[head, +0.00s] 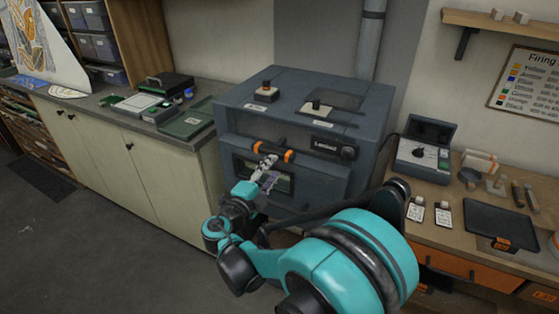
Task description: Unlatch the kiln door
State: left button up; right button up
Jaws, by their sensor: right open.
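The kiln (310,100) is a dark grey box in the middle of the head view. Its front has a black bar handle with orange ends (290,155), a label plate and a black round knob (348,153). Below the handle is a dark window (284,184); the door looks closed. My right gripper (268,162) is open, in front of the door at the left part of the handle. I cannot tell whether its fingers touch the handle, and they partly cover it and the window. My left gripper is not in view.
A counter (120,115) with green trays (186,124) stands left of the kiln. Right is a wooden bench (440,230) with a control box (425,145), small cards, tools and a black pad (500,222). A pipe (370,40) rises behind the kiln. Floor at left front is clear.

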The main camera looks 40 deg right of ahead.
jog(key=shift+v, duration=1.8)
